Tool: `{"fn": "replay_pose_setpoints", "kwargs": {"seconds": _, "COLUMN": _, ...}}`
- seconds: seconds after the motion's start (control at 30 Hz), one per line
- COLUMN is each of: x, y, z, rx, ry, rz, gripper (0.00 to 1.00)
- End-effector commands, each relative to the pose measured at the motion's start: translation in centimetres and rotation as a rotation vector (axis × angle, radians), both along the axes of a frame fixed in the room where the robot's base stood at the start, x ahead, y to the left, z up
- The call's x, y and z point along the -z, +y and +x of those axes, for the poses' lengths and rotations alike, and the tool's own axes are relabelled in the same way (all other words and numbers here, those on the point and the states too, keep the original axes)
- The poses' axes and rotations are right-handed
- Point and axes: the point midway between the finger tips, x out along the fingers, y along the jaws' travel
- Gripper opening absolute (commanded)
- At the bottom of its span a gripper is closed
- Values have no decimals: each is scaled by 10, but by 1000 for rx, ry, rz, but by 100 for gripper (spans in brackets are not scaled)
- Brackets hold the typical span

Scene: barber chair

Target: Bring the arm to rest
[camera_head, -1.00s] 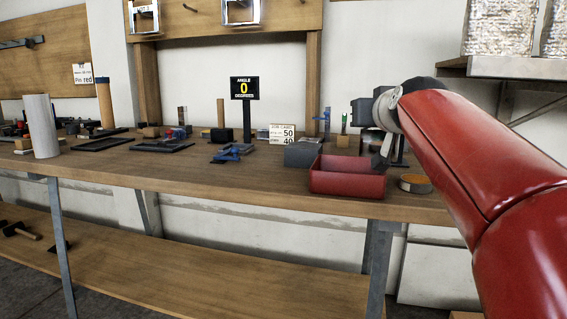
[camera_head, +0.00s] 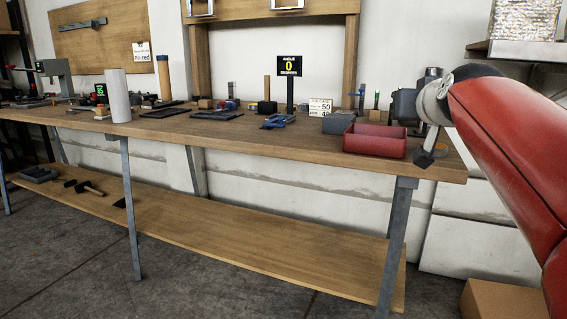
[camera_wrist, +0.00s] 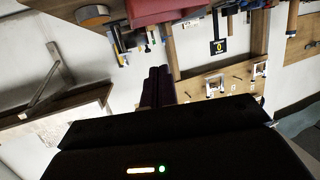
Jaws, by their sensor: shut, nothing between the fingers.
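My red arm (camera_head: 500,135) reaches in from the right in the head view. My gripper (camera_head: 425,157) hangs at its end, pointing down, in front of the bench's right end. The fingers also show in the wrist view (camera_wrist: 157,86), dark, close together and empty. A red bin (camera_head: 376,140) stands on the bench just left of the gripper in the head view. The wrist view is upside down and shows the bin (camera_wrist: 165,9) at the top edge, apart from the fingers.
The wooden workbench (camera_head: 290,135) holds an angle sign (camera_head: 290,66), a white cylinder (camera_head: 118,95) and small tools. A roll of tape (camera_wrist: 92,14) lies near the bin. A wall shelf (camera_head: 515,47) is at upper right, a cardboard box (camera_head: 500,305) at lower right. Floor in front is clear.

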Motion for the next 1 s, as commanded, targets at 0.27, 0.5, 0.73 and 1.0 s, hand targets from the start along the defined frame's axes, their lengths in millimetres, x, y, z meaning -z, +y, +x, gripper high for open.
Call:
{"fn": "replay_pose_setpoints", "kwargs": {"seconds": 0.27, "x": 39, "y": 27, "z": -38, "rx": -38, "ry": 143, "rz": 25, "gripper": 0}}
{"fn": "replay_pose_setpoints", "kwargs": {"seconds": 0.5, "x": 103, "y": 57, "z": -100, "rx": -77, "ry": 351, "rz": 48, "gripper": 0}}
{"fn": "replay_pose_setpoints", "kwargs": {"seconds": 0.73, "x": 198, "y": 83, "z": -203, "rx": -103, "ry": 648, "rz": 49, "gripper": 0}}
{"fn": "replay_pose_setpoints", "kwargs": {"seconds": 1.0, "x": 257, "y": 87, "z": -266, "rx": -95, "ry": 818, "rz": 35, "gripper": 0}}
